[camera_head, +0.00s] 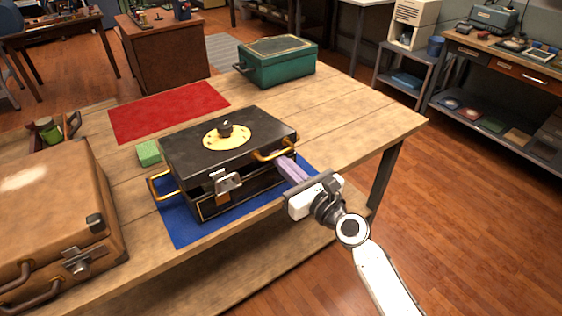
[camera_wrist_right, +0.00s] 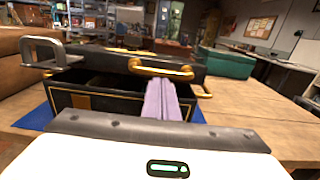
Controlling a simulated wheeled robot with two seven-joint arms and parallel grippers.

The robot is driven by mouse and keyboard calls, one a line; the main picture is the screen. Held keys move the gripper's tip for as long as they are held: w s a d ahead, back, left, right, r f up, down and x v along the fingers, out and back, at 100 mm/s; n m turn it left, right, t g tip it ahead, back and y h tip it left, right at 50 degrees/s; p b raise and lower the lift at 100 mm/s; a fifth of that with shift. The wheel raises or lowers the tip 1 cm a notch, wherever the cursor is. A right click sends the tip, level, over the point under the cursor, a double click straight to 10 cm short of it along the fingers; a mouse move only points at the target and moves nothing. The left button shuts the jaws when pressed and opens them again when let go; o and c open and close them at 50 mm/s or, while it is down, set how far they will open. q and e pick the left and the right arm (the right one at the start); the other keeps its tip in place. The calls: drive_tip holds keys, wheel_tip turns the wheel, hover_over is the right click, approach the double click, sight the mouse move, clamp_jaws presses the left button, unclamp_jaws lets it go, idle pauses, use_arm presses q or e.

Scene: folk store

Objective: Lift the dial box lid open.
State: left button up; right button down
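The black dial box (camera_head: 225,160) sits on a blue mat (camera_head: 183,228) on the wooden table. Its lid (camera_head: 183,148) carries a round brass dial plate with a dark knob (camera_head: 225,130). The lid is tilted slightly up, and a dark gap shows along the front; the gap also shows in the right wrist view under the lid (camera_wrist_right: 105,64). The latch hasp (camera_head: 228,184) hangs at the front. My right gripper (camera_head: 282,162) has its purple fingers together at the lid's front right edge, below a brass handle (camera_wrist_right: 160,68). Contact with the lid is unclear. My left gripper is out of view.
A brown suitcase (camera_head: 50,215) stands at the left, and a green sponge-like block (camera_head: 148,153) lies beside the box. A red cloth (camera_head: 168,110) and a green metal case (camera_head: 277,62) are behind. The table (camera_head: 365,115) is clear at the right.

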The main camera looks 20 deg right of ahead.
drive_tip(key=shift+w+r, duration=0.2)
drive_tip(key=shift+r, duration=1.15)
